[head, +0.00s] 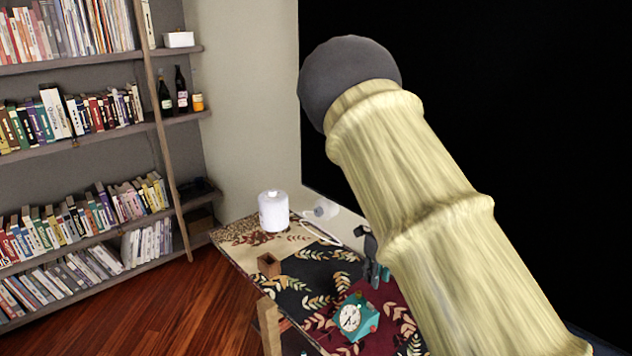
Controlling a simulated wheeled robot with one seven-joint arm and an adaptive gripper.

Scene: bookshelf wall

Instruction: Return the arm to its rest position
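My arm rises from the lower right of the head view, with a pale, wood-grained link and a dark round joint at its upper end. A dark grey shape that looks like my gripper (375,272) shows low beside the arm's left edge, over the patterned table. It is small and partly hidden behind the arm link. I cannot tell whether its fingers are open or shut, and I see nothing clearly held in it.
The table (238,255) has a patterned cloth and bears a white jar (273,212), a small brown box (268,264) and a teal clock (352,318) near the gripper. A bookshelf (95,152) fills the left. Wooden floor (205,300) between them is clear.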

